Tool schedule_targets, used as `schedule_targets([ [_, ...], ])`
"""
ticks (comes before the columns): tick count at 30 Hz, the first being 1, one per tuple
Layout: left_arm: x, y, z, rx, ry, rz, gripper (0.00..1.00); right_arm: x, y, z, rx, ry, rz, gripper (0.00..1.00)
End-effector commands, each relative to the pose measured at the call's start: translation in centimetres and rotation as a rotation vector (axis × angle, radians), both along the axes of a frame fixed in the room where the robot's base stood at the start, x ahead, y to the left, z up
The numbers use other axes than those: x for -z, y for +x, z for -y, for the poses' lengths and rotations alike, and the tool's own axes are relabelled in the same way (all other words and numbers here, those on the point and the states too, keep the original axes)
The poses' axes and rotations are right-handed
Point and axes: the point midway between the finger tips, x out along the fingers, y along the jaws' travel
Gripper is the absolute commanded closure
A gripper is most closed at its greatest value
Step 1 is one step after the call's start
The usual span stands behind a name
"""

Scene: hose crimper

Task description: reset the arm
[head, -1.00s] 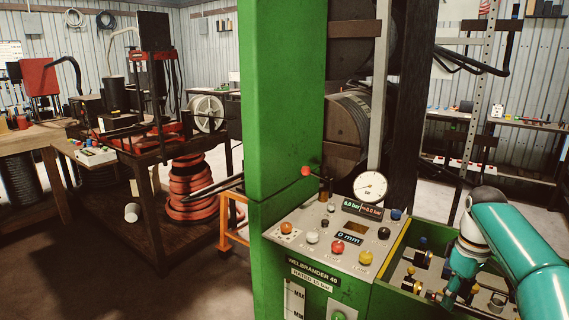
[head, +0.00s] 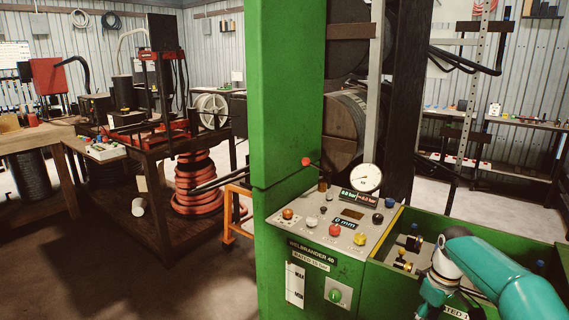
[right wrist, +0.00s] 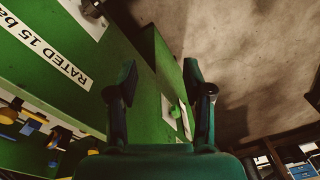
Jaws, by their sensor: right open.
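My right arm (head: 515,285) reaches in from the lower right in the head view. Its wrist hangs over the front of the green machine's open tray (head: 480,225), and the fingers are cut off or hidden there. In the right wrist view my right gripper (right wrist: 158,75) is open, its two dark green fingers apart with nothing between them. Beyond them are the machine's green front, a green knob (right wrist: 174,111) and the brown floor. My left gripper is not in view.
A tall green column (head: 286,100) stands behind. Valves sit in the tray. Cluttered benches stand at left; floor between is open.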

Motion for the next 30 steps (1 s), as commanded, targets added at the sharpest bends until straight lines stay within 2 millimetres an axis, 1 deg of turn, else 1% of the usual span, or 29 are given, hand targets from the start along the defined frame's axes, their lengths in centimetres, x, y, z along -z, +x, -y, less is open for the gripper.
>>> schedule_targets([
  [1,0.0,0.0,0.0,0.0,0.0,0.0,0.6,1.7,-0.1,-0.9,0.002,0.013,-0.006,0.49],
  [5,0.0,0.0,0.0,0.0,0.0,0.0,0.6,6.4,-0.6,-3.6,0.025,0.054,-0.004,0.49],
  [8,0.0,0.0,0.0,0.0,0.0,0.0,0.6,11.0,-1.9,-6.5,0.06,0.101,-0.006,0.49],
  [9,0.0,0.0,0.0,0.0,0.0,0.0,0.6,13.2,-2.8,-7.9,0.081,0.123,-0.009,0.49],
  [11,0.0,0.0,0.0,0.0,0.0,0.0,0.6,16.2,-4.6,-10.1,0.122,0.16,-0.014,0.49],
  [12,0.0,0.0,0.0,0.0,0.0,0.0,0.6,18.1,-6.1,-11.5,0.153,0.182,-0.019,0.49],
  [14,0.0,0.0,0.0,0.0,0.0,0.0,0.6,20.7,-8.6,-13.6,0.205,0.213,-0.027,0.49],
  [15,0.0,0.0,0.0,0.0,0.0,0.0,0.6,22.1,-10.4,-14.9,0.243,0.234,-0.034,0.49],
  [17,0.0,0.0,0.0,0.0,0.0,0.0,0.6,24.0,-13.4,-16.6,0.301,0.258,-0.047,0.49],
  [18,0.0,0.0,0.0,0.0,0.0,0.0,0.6,25.0,-15.5,-17.7,0.343,0.272,-0.055,0.49],
  [20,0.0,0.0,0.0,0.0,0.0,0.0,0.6,26.0,-18.6,-18.9,0.404,0.287,-0.067,0.49],
  [21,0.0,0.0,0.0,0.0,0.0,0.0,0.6,26.5,-20.5,-19.6,0.441,0.293,-0.075,0.49],
  [24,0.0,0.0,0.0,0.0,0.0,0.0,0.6,27.1,-24.7,-20.7,0.525,0.301,-0.089,0.49],
  [27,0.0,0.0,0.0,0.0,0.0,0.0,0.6,27.1,-27.5,-21.1,0.583,0.301,-0.098,0.49],
  [30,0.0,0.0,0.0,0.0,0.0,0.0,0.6,26.9,-29.0,-21.3,0.614,0.299,-0.101,0.49],
])
